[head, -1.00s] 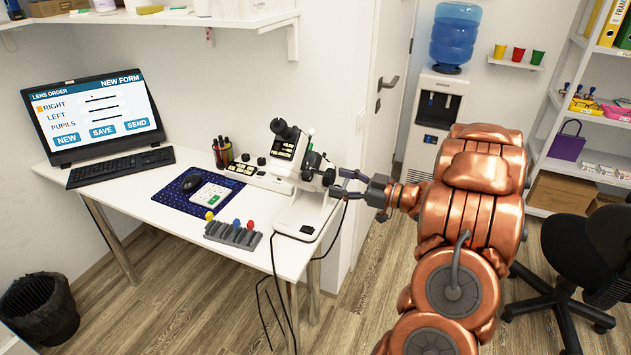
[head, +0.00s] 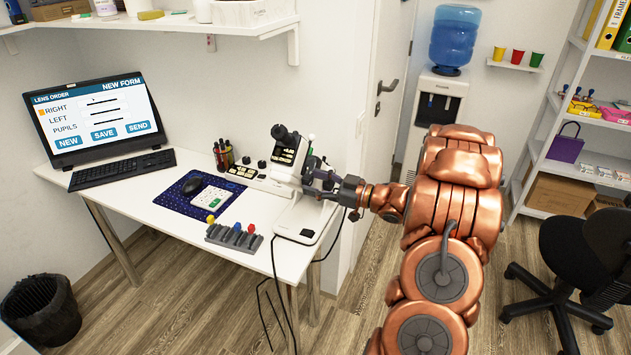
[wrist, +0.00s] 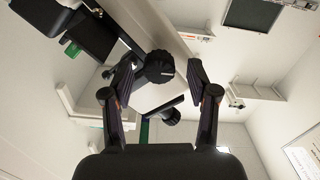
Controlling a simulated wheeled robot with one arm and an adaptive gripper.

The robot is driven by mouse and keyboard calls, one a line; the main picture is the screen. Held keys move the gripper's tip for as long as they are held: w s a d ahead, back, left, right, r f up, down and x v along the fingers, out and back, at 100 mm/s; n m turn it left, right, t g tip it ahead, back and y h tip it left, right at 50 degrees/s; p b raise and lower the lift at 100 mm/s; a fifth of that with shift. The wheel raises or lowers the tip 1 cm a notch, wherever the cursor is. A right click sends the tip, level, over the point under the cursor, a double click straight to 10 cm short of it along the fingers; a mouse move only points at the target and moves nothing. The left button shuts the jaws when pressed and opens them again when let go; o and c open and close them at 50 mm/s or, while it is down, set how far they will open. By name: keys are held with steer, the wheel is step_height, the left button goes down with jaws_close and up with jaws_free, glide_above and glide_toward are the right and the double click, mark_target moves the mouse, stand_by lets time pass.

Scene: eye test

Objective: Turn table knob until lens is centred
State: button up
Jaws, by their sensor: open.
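The white and black lens instrument (head: 297,212) stands upright near the right end of the white table (head: 135,205). My gripper (head: 318,176) is at the instrument's right side and hides part of it. In the wrist view, my gripper's fingers (wrist: 161,76) are open and spread. A black round knob (wrist: 158,64) shows between the fingertips, with a visible gap on each side. A second dark knob (wrist: 171,116) shows lower, also between the fingers. I cannot tell which of the two is the table knob. No lens can be made out.
A grey rack with coloured pieces (head: 234,238) stands in front of the instrument. A mouse mat (head: 172,199), keyboard (head: 122,168) and monitor (head: 95,120) are further left. Cables (head: 273,290) hang off the table's front edge. An office chair (head: 560,260) stands at the right.

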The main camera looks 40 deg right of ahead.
steer(key=shift+c, duration=0.4)
jaws_close()
steer(key=shift+r+m+p, duration=0.1)
steer(key=shift+m+p, duration=0.5)
steer(key=shift+p, duration=0.1)
steer(key=shift+w+m, duration=0.1)
steer(key=shift+m, duration=0.3)
steer(key=shift+o, duration=0.4)
jaws_free()
steer(key=v, duration=1.2)
